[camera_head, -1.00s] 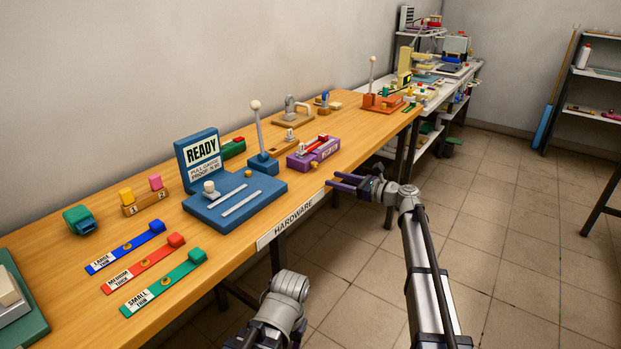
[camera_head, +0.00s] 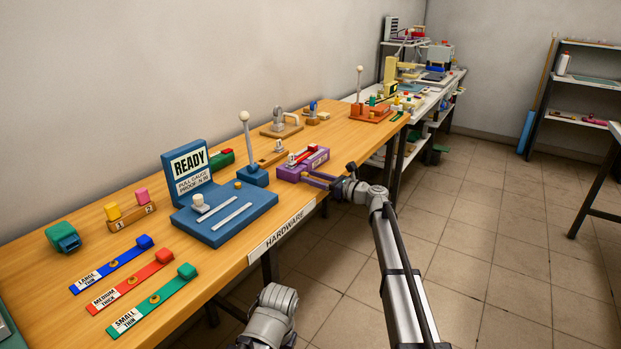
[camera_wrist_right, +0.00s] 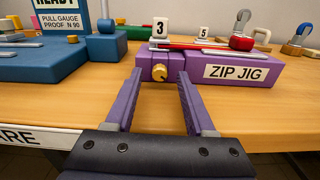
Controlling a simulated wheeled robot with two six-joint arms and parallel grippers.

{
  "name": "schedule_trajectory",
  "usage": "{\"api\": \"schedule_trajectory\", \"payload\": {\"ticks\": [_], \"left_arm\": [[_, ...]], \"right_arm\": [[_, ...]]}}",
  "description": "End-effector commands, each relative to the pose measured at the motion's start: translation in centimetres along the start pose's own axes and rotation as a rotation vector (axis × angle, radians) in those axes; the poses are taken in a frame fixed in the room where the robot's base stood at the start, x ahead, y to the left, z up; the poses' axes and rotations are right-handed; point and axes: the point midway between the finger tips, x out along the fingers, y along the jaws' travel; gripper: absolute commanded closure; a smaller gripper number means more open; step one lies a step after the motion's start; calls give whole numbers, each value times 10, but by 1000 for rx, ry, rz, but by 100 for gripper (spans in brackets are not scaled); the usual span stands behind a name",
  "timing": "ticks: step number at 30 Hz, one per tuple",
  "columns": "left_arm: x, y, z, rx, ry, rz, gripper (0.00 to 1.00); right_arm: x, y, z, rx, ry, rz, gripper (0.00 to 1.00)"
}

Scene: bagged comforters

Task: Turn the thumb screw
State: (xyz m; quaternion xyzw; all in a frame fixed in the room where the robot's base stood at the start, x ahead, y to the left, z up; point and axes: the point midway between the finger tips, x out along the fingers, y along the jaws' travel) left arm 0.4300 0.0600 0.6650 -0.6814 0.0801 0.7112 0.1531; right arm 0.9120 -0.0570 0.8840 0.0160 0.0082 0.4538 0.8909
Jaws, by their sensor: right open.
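The purple zip jig (camera_head: 312,158) sits at the front edge of the wooden bench, and in the right wrist view (camera_wrist_right: 195,67) its label reads ZIP JIG. A brass thumb screw (camera_wrist_right: 159,73) sticks out of its near face. My right gripper (camera_head: 309,178) is open with its purple fingers pointing at the jig. In the wrist view the right gripper (camera_wrist_right: 159,88) has one fingertip to each side of the screw, with gaps between. I cannot tell whether the fingertips touch the jig. In the head view the screw is not clear behind the fingers. My left gripper is out of view.
A blue pull gauge (camera_head: 222,208) with a READY sign stands left of the jig. Blue, red and green strips (camera_head: 132,285) lie further left. An orange lever fixture (camera_head: 371,112) stands at the back right. Open floor lies right of the bench.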

Motion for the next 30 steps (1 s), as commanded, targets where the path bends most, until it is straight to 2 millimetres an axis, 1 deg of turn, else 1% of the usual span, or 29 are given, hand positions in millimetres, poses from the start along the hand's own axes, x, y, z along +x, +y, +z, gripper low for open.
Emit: {"api": "schedule_trajectory", "payload": {"ticks": [1,3,10,11,25,30], "left_arm": [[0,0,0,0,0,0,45],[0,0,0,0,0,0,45],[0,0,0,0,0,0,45],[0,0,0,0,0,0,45],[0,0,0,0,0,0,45],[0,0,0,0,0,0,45]], "right_arm": [[6,0,0,0,0,1,45],[10,0,0,0,0,0,45],[11,0,0,0,0,0,45],[10,0,0,0,0,0,48],[10,0,0,0,0,0,100],[10,0,0,0,0,0,100]]}}
